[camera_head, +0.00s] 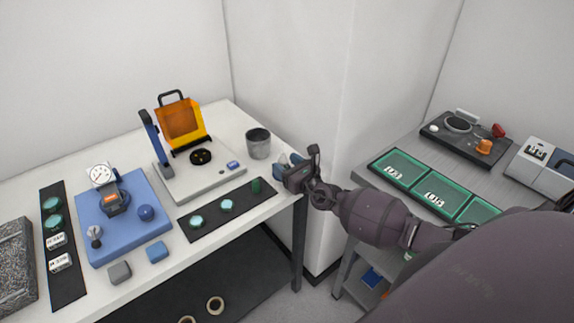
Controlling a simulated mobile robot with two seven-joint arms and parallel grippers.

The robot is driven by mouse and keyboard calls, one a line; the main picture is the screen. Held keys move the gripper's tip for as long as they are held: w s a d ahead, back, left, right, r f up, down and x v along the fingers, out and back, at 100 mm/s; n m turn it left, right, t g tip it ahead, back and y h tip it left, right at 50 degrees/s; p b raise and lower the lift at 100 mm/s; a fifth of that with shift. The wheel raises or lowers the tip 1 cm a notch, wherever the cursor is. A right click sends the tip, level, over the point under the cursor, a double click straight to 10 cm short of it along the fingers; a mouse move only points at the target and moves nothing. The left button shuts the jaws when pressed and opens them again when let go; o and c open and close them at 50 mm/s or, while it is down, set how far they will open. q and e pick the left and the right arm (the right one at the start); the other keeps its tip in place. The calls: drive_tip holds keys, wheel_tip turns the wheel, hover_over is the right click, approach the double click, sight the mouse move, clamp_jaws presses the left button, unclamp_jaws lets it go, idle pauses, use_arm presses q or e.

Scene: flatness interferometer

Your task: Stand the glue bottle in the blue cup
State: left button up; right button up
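My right gripper (298,174) reaches in from the right to the right end of the white table. A blue object (281,166) with a paler upper part shows just left of and behind it, partly hidden by the gripper. It may be the blue cup, but I cannot tell for sure. Whether the gripper touches it or stands apart is unclear, and the fingers' opening is hidden. I cannot make out the glue bottle with certainty. My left gripper is not in view.
A grey bin (258,145) stands left of the gripper. A black strip (207,230) with green discs lies in front. An instrument with an orange shield (181,121) and a blue plate (110,240) with a gauge are further left. A grey side table (362,174) holds green trays.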

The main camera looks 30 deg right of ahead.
drive_tip(key=shift+r, duration=0.15)
drive_tip(key=shift+s, duration=0.25)
drive_tip(key=s+d, duration=0.1)
drive_tip(key=s, duration=1)
drive_tip(key=s+a+f+n+g, duration=0.2)
drive_tip(key=s+n, duration=0.4)
drive_tip(key=n, duration=0.6)
drive_tip(key=s+a+f+n+g+h, duration=0.1)
drive_tip(key=s+a+f+n, duration=0.4)
drive_tip(key=n, duration=0.7)
drive_tip(key=s+a+f+n+g, duration=0.3)
drive_tip(key=s+n, duration=0.3)
drive_tip(key=n, duration=0.5)
drive_tip(key=shift+s+a+f+n+h, duration=0.4)
drive_tip(key=shift+a+f, duration=0.35)
drive_tip(key=shift+f, duration=0.05)
